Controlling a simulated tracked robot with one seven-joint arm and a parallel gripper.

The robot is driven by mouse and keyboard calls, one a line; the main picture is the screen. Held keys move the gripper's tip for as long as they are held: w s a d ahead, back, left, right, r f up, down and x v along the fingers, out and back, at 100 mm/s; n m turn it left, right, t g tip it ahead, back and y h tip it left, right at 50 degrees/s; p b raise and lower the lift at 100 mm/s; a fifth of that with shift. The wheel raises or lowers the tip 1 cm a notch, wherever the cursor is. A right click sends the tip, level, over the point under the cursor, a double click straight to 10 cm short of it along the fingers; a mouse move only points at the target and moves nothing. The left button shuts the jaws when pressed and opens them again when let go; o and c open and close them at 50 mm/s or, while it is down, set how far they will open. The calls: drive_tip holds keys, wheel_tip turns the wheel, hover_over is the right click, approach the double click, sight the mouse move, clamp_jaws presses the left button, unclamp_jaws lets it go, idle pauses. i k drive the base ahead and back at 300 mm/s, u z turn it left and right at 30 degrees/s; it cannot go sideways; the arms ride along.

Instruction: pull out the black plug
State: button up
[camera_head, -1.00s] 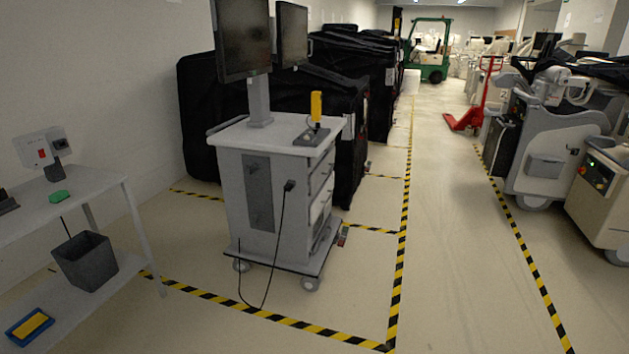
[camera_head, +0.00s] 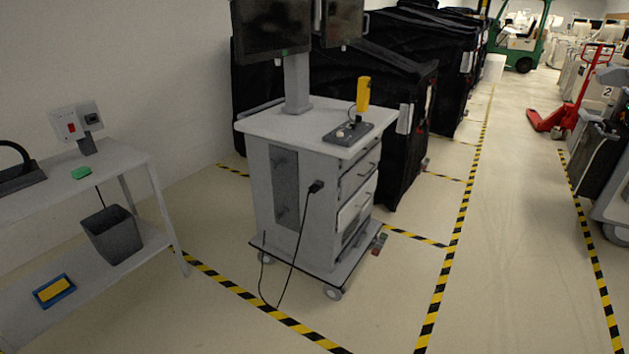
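A black plug (camera_head: 316,187) sits in the side of the grey cart (camera_head: 257,195), near its front corner. A black cable (camera_head: 293,247) hangs from the plug to the floor and loops back toward the cart's base. The cart stands upright on castors and carries two dark monitors (camera_head: 270,25) and a yellow handheld device (camera_head: 363,92) on its top. My gripper is not in view.
A white shelf table (camera_head: 130,156) stands at left, with a switch box (camera_head: 77,122), a green item (camera_head: 81,173), a grey bin (camera_head: 112,234) and a blue-yellow tray (camera_head: 54,290). Black covered carts (camera_head: 405,190) stand behind. The striped-tape aisle (camera_head: 520,230) at right is open floor.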

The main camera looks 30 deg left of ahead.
sight(313, 189)
drive_tip(key=u, duration=0.35)
drive_tip(key=i, duration=0.95)
drive_tip(key=u, duration=1)
drive_tip(key=i, duration=0.65)
drive_tip(key=u, duration=0.3)
drive_tip(key=k, duration=0.9)
drive_tip(key=u, duration=0.2)
drive_tip(key=i, duration=0.9)
drive_tip(key=z, duration=0.1)
